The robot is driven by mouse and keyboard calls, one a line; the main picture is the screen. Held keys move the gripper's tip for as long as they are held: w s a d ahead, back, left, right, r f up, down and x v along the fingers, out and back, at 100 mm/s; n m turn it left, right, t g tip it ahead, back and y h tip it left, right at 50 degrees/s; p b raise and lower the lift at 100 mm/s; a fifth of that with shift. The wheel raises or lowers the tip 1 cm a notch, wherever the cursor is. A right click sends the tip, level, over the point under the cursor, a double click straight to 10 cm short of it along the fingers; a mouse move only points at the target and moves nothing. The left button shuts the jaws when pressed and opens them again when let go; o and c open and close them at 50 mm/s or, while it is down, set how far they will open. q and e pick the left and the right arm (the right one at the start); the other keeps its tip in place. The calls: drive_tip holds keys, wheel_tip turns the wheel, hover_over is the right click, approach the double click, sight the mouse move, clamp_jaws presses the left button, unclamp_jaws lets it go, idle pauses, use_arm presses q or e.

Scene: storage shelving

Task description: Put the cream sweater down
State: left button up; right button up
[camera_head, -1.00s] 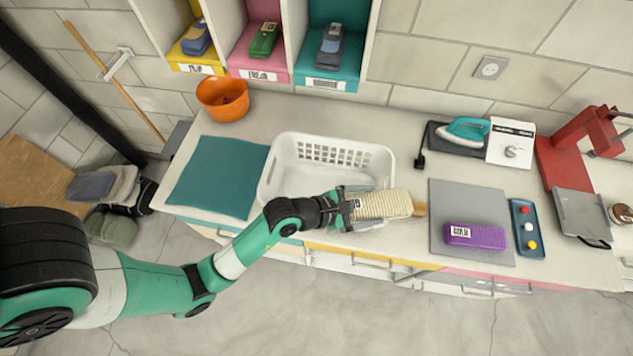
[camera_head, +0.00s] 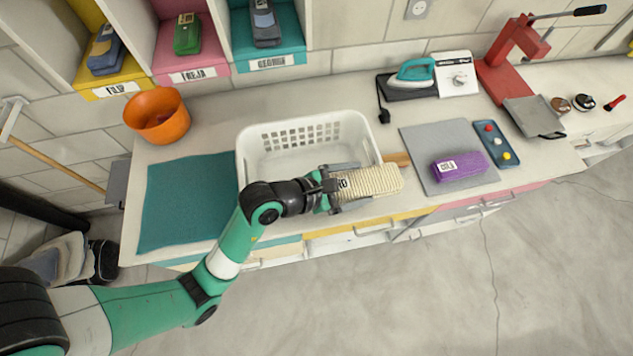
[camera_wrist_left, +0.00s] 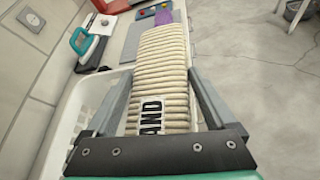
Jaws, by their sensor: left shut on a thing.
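The cream sweater (camera_head: 372,181) is a ribbed, folded bundle with a black-and-white label. My left gripper (camera_head: 340,186) is shut on its near end in the head view. In the left wrist view the sweater (camera_wrist_left: 163,75) sits between the two fingers, its label, partly readable as "AND", close to the palm. It is in front of the white basket's (camera_head: 246,152) right front side and seems held above the counter's front edge; the exact height is hard to tell. My right gripper is not in view.
A teal mat (camera_head: 185,205) lies left of the basket. A grey board (camera_head: 420,142) to the right bears a purple folded sweater (camera_head: 459,166). Beside it is a tray with coloured buttons (camera_head: 496,143). An iron (camera_head: 413,72) and an orange bowl (camera_head: 157,116) stand farther back.

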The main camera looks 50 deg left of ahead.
use_arm(q)
drive_tip(key=s+a+f+b, duration=0.1)
drive_tip(key=a+f+b, duration=0.1)
drive_tip(key=a+f, duration=0.9)
drive_tip(key=shift+s+f, duration=0.2)
drive_tip(key=shift+f, duration=0.05)
drive_tip(key=shift+f+b, duration=0.3)
drive_tip(key=shift+f, duration=0.3)
drive_tip(key=o, duration=1.4)
drive_tip(key=shift+c, duration=0.2)
